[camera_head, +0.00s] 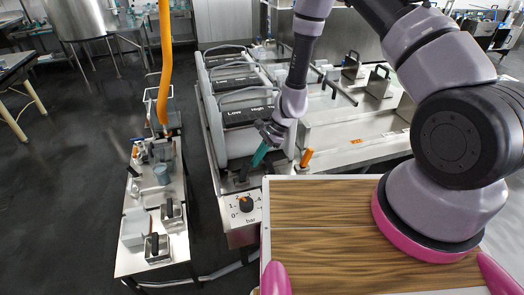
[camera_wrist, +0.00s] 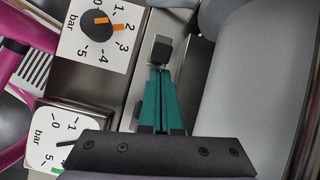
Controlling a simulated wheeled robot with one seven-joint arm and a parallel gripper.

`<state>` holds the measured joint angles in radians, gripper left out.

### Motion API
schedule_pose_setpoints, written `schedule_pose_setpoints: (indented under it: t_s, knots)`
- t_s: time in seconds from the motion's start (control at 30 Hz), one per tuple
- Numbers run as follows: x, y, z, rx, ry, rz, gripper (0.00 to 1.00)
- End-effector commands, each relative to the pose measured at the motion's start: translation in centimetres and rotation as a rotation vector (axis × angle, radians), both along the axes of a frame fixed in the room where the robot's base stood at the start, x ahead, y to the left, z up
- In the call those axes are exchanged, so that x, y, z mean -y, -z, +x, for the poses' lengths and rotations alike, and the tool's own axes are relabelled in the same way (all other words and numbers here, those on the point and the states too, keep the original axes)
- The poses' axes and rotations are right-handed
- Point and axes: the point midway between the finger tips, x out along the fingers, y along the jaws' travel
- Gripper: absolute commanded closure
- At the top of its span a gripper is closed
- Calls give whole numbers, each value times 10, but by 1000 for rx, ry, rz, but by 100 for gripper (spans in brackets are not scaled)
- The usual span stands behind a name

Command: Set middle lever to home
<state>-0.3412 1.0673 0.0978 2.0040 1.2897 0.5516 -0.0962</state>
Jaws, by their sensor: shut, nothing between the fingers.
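A small lever with a black knob (camera_wrist: 160,50) stands on a metal plate in the wrist view, just beyond my fingertips. I cannot tell for certain that it is the middle lever. My gripper (camera_wrist: 161,72) has teal fingers, closed together with nothing between them. The tips point at the black knob and look close to it; I cannot tell whether they touch. In the head view my gripper (camera_head: 256,161) points down in front of the press, above the metal front panel. A lever with an orange handle (camera_head: 307,157) stands to its right.
A pressure dial (camera_head: 246,204) sits on the front panel; it shows in the wrist view (camera_wrist: 97,25) with an orange pointer. Press blocks (camera_head: 240,108) marked Low and High stand behind. A wooden board (camera_head: 320,235) lies at the front. A narrow side table (camera_head: 152,255) stands left.

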Motion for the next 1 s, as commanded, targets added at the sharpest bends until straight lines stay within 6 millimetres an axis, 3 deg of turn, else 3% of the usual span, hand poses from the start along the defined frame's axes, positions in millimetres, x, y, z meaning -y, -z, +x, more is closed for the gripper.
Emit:
schedule_pose_setpoints:
  t_s: [1.0]
  knots:
    - [-10,2,-3,24,-2,-75,100]
